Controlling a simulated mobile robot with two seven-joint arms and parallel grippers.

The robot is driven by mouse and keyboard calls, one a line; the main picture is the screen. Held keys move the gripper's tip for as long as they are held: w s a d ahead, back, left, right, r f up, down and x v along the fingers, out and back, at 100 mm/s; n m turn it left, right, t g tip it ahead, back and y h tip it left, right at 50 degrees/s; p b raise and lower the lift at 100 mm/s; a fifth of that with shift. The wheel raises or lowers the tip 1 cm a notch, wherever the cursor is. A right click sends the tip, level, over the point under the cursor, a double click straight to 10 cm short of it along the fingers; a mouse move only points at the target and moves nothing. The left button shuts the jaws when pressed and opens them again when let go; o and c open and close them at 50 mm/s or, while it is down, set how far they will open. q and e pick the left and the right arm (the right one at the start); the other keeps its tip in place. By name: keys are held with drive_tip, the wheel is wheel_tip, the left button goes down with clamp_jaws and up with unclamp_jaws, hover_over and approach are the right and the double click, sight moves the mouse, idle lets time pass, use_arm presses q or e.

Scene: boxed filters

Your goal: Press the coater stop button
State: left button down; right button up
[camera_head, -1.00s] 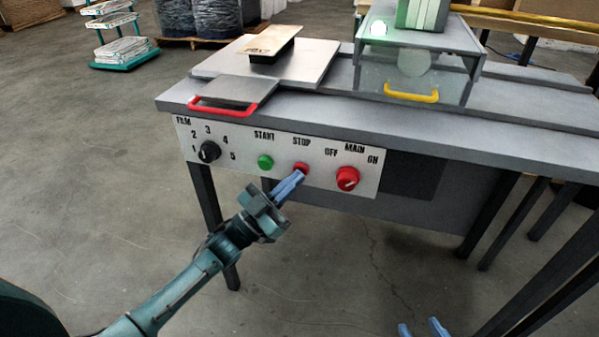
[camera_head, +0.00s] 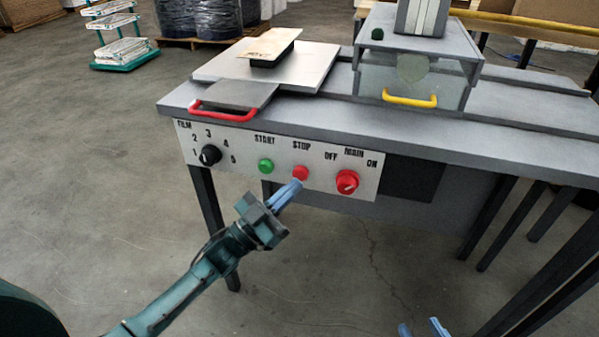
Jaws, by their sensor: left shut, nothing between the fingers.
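The coater's front panel (camera_head: 325,182) faces me on the front of a grey table. The red round stop button (camera_head: 300,173) sits in the middle of the panel under the word STOP. My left gripper (camera_head: 297,186) is shut and empty, with its blue fingertips just below the stop button and a small gap seeming to show between them. My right gripper (camera_head: 423,328) shows only as two blue fingertips at the bottom edge, spread apart, with nothing seen between them.
On the panel are a green start button (camera_head: 265,166), a black film dial (camera_head: 210,155) and a red main knob (camera_head: 347,182). Above are a red-handled tray (camera_head: 234,95) and a clear cover with a yellow handle (camera_head: 410,101). The lamp (camera_head: 377,34) on the cover is dark.

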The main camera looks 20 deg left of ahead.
use_arm(q)
drive_tip(key=shift+s+p, duration=1.35)
drive_tip(key=shift+s, duration=1.2)
